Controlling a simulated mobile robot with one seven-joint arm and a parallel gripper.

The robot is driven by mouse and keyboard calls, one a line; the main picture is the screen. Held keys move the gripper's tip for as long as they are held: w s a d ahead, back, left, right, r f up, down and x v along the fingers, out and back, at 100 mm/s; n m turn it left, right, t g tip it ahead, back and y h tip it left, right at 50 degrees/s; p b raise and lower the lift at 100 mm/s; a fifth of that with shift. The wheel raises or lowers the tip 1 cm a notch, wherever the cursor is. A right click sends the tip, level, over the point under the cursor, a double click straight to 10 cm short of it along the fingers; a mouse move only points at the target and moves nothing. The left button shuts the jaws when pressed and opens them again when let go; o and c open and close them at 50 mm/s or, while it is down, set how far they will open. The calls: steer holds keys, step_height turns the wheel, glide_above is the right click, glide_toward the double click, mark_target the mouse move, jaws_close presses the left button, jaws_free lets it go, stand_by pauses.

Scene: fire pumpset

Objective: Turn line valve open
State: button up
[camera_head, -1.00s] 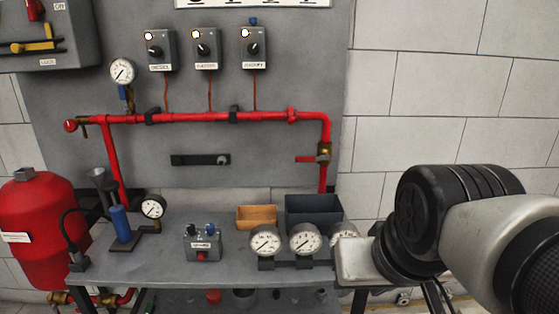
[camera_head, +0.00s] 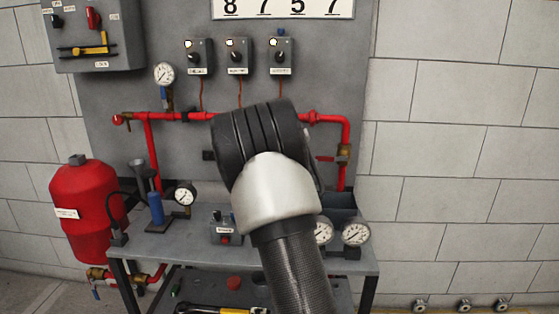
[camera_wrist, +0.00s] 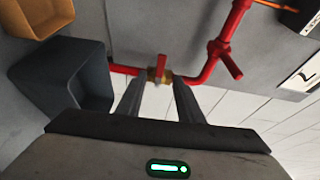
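A brass valve (camera_head: 344,152) sits on the right vertical stretch of the red pipe. Its red lever (camera_head: 326,159) sticks out to the left, across the pipe. In the wrist view the brass valve body (camera_wrist: 153,78) and red lever (camera_wrist: 161,66) lie just beyond my fingertips. My gripper (camera_wrist: 157,80) is open, with one finger toward each side of the valve and lever. Nothing is held. I cannot tell whether a finger touches. In the head view my arm's wrist hides the gripper and part of the pipe.
A dark bin (camera_wrist: 62,75) and an orange bin (camera_wrist: 38,12) are close to my gripper on the left in the wrist view. Gauges (camera_head: 355,233) stand on the bench below. Blank block wall (camera_head: 450,150) is at right.

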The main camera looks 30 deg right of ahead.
mark_target(323, 160)
steer(key=shift+m+h, duration=0.3)
steer(key=b+x, duration=0.1)
steer(key=x, duration=1.1)
steer(key=shift+d+f, duration=0.1)
steer(key=shift+d, duration=0.05)
jaws_close()
